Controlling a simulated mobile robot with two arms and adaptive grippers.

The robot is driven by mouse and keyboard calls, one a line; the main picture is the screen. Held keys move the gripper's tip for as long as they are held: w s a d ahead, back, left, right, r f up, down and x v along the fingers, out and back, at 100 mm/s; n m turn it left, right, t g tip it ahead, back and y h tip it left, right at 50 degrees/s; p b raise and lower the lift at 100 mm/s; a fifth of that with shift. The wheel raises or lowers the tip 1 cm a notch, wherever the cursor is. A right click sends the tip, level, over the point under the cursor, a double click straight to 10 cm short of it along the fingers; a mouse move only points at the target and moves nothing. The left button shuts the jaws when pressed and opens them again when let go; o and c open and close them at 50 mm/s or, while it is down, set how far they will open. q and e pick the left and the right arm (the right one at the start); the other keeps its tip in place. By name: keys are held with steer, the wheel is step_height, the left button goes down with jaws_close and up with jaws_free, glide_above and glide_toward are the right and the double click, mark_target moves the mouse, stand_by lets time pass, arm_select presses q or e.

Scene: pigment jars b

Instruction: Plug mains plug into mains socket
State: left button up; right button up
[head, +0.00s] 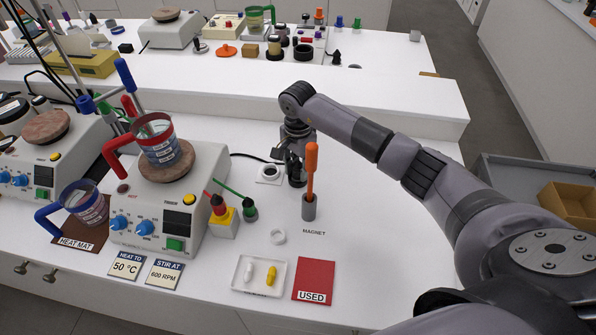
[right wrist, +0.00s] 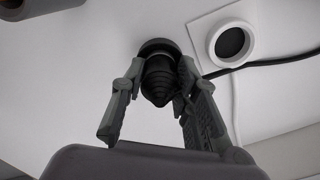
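The mains plug (right wrist: 159,77) is black with a ribbed, tapering body and a wider round end; it shows between the fingers in the right wrist view. My right gripper (right wrist: 161,70) points down with one finger on each side of the plug, and both fingertips appear to touch it. In the head view the plug (head: 297,181) is dark and partly hidden under the gripper (head: 294,165). The mains socket (head: 262,179) is a white square plate with a round dark recess, just left of the gripper; it also shows in the right wrist view (right wrist: 213,63), apart from the plug. My left gripper is not in view.
A black cable (head: 243,155) runs along the table behind the socket. An orange-handled magnet stick stands in a grey holder (head: 309,208) just in front. The stirrer hotplate (head: 211,206) with a red-handled beaker (head: 160,150) is left. Table right of the holder is clear.

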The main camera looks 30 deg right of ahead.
jaws_close()
steer(key=shift+r, duration=0.15)
